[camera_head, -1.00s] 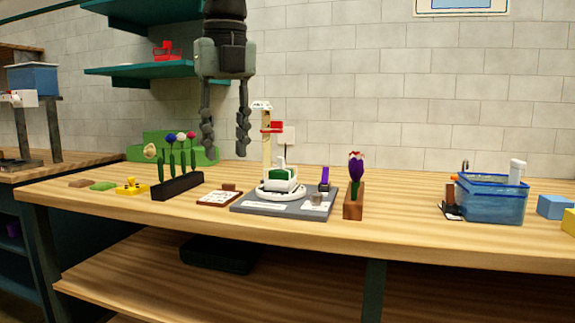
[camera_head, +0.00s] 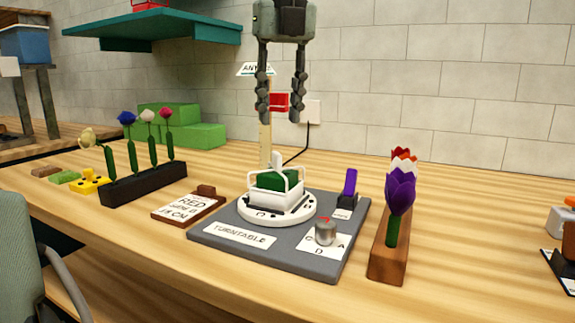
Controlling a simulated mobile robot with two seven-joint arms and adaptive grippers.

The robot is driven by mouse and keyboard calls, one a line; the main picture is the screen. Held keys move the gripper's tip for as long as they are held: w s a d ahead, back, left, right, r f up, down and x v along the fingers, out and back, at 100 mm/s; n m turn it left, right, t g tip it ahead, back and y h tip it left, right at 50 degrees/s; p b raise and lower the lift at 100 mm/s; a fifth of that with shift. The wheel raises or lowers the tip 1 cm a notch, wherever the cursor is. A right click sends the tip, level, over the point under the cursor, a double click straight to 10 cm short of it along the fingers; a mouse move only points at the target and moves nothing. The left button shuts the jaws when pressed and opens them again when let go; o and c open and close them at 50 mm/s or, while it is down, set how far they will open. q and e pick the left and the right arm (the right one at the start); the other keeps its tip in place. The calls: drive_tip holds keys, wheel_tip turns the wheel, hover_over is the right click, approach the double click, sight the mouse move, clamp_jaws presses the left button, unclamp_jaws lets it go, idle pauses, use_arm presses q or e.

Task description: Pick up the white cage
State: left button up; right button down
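The white cage (camera_head: 252,185) is an open frame of white bars with a green block (camera_head: 275,180) inside. It stands on a round white turntable disc (camera_head: 277,215), on a grey base (camera_head: 215,228) labelled TURNTABLE. My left gripper (camera_head: 281,116) hangs from above with its two fingers pointing down and spread apart. It is open and empty, and in the picture it appears above the cage, in front of the wall and a signpost. My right gripper is not in view.
A dark rack (camera_head: 143,185) of flowers stands left. A card board (camera_head: 187,208) lies left of the base. A wooden holder (camera_head: 388,262) with a purple flower (camera_head: 401,192) stands right. A post (camera_head: 265,140) rises behind the cage. A metal knob (camera_head: 326,232) sits on the base.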

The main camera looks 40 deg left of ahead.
sight(277, 153)
use_arm(q)
wheel_tip(277, 153, down, 2)
drive_tip(key=shift+s+a+f, duration=0.15)
drive_tip(key=shift+f, duration=0.1)
drive_tip(key=f, duration=0.3)
drive_tip(key=a+f, duration=0.1)
drive_tip(key=shift+w+f, duration=0.35)
drive_tip(key=shift+w, duration=0.05)
drive_tip(key=shift+r, duration=0.1)
clamp_jaws()
